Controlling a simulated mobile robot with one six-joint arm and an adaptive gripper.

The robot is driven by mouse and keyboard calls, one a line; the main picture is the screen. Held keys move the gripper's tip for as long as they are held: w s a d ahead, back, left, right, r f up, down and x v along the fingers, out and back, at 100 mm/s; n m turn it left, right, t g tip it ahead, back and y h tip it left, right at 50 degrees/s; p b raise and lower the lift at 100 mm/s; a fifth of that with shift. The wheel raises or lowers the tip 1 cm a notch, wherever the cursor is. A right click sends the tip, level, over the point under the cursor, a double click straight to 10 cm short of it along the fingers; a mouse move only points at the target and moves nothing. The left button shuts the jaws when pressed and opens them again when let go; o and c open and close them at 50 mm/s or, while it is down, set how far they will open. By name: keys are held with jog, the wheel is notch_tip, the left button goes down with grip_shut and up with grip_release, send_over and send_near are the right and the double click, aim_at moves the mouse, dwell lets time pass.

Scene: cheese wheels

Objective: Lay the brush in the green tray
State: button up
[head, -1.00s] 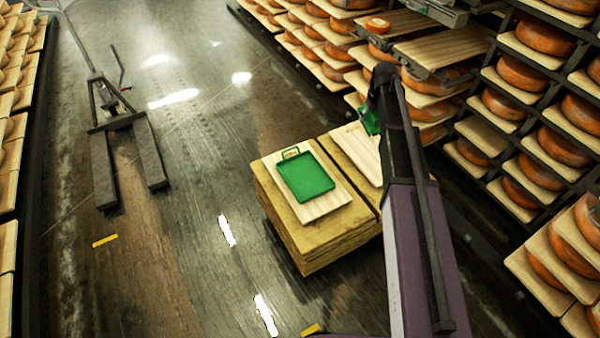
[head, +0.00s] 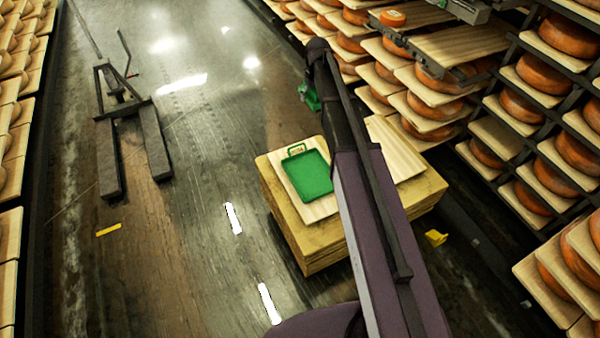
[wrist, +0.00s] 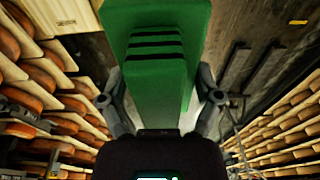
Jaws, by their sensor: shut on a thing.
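The green tray (head: 312,176) lies empty on a pale board on top of a wooden stack, partly covered at its right by my arm in the head view. The brush (head: 311,98) is a green block, seen small at the end of my arm, above and behind the tray in the picture. In the wrist view the brush (wrist: 152,68) fills the upper middle and has dark stripes. My gripper (wrist: 163,92) is shut on it, one finger on each side. Its bristles cannot be made out.
A second pale board (head: 397,150) lies to the right on the stack (head: 325,238). Racks of orange cheese wheels (head: 545,70) stand at the right and others at the left edge. A pallet truck (head: 130,130) stands on the floor at the left.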

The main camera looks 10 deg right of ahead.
jog(key=shift+w+a, duration=0.15)
jog(key=shift+w, duration=0.2)
jog(key=shift+w+a, duration=0.1)
jog(key=shift+a, duration=0.25)
jog(key=shift+f, duration=0.1)
jog(key=s+f+b, duration=0.6)
jog(key=f+b, duration=0.7)
jog(key=s+d+f+b, duration=0.1)
jog(key=s+f+b, duration=0.6)
jog(key=f+b, duration=0.6)
jog(key=s+d+f+b, duration=0.1)
jog(key=s+f+b, duration=0.5)
jog(key=f+b, duration=0.7)
jog(key=shift+s+d+f+b, duration=0.1)
jog(key=shift+s+f+b, duration=0.05)
jog(key=shift+f+b, duration=0.15)
jog(key=shift+r, duration=0.1)
jog(key=b, duration=0.2)
send_over(307, 181)
jog(key=shift+s+f, duration=0.1)
jog(key=shift+f, duration=0.7)
jog(key=shift+d, duration=0.1)
jog(key=shift+f+b, duration=1.55)
jog(key=shift+f, duration=0.2)
